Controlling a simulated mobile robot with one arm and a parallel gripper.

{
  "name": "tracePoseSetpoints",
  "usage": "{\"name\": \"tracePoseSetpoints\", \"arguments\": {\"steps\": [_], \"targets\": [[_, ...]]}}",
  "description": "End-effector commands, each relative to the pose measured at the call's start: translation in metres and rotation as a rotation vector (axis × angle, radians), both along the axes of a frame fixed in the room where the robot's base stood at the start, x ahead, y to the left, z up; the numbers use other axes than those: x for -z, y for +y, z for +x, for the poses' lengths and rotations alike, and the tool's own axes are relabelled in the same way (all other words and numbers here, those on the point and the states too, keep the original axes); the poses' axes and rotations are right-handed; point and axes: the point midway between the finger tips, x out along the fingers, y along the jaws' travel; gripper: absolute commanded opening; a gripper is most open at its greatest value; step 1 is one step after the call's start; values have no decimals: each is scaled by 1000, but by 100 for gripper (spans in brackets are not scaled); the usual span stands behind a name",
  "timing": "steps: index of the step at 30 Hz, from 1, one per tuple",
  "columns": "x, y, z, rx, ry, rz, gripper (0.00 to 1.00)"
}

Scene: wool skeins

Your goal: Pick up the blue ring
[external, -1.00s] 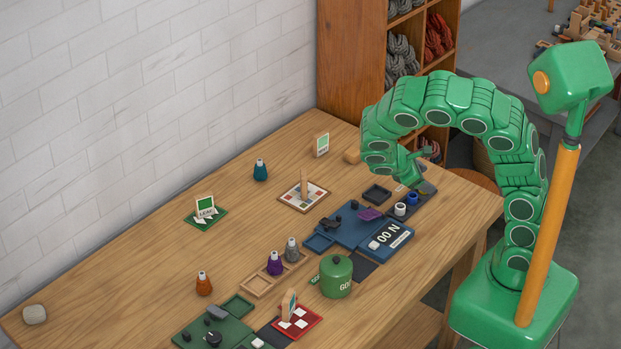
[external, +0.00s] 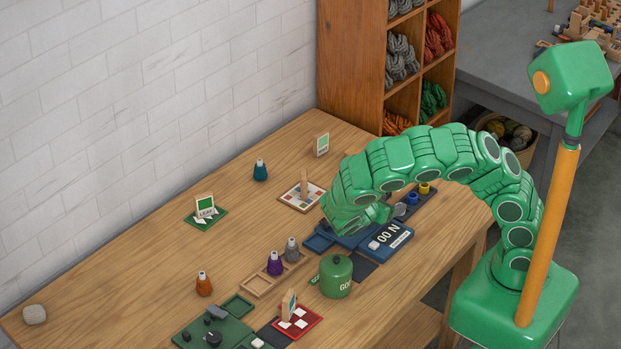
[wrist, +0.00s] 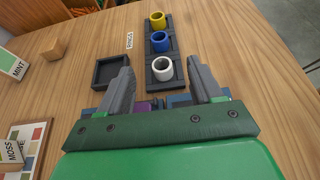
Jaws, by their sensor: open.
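The blue ring (wrist: 160,41) stands in the middle of a dark tray (wrist: 150,77), between the yellow ring (wrist: 157,20) and the white ring (wrist: 163,68). In the external view the blue ring (external: 412,198) shows just right of my gripper, beside the yellow ring (external: 424,188). My gripper (wrist: 164,85) is open and empty, its fingers pointing toward the ring tray. The white ring lies nearest the fingers, and the blue ring is beyond it. In the external view my wrist hides much of the blue board, and the fingertips are hard to make out.
An empty dark square tray (wrist: 111,71) lies left of the rings, with a wooden block (wrist: 53,49) farther left. A green canister (external: 336,276) and a blue board (external: 392,238) lie near my arm. Bare table surrounds the left-hand bottles.

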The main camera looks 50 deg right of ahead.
Motion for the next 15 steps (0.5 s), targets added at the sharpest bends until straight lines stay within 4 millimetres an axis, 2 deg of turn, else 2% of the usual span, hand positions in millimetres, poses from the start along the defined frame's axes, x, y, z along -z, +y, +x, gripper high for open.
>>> {"name": "tracePoseSetpoints", "arguments": {"steps": [15], "targets": [[24,-57,0,-2,5,-3,65]]}}
